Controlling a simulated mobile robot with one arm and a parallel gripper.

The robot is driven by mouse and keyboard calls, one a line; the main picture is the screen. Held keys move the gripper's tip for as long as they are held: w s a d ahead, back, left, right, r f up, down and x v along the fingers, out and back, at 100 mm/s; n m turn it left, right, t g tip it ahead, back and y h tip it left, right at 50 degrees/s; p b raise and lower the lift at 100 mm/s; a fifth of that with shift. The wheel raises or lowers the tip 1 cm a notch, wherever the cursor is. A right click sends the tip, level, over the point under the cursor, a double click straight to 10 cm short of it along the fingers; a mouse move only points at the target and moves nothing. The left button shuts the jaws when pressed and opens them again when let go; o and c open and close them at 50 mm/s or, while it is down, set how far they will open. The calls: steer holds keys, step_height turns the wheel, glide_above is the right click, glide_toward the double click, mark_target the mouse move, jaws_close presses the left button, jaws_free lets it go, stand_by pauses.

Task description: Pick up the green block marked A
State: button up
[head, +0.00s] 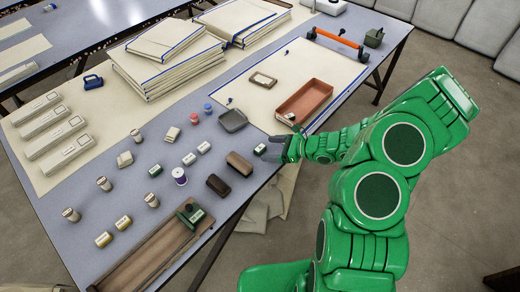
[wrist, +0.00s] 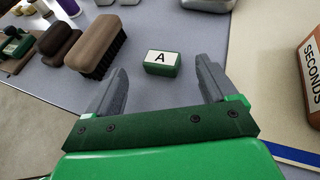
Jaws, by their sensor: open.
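The green block marked A (wrist: 162,63) lies on the table in the wrist view, its white label with a black A facing up. It sits a little beyond the fingertips, between the lines of the two fingers and apart from both. My gripper (wrist: 160,80) is open and empty, its two grey fingers spread wide. In the head view my gripper (head: 274,152) is low over the table's right edge, and the block (head: 260,149) shows as a small dark green piece with a pale top at its tip.
Two brushes, the nearer with brown wood (wrist: 97,46), lie left of the block. A brown tray labelled SECONDS (wrist: 309,65) stands at the right. A grey dustpan-like tray (head: 232,120) lies behind the block. The table surface right around the block is clear.

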mark_target(262, 148)
steer(key=shift+x, duration=1.8)
steer(key=shift+w, duration=0.15)
steer(key=c, duration=1.1)
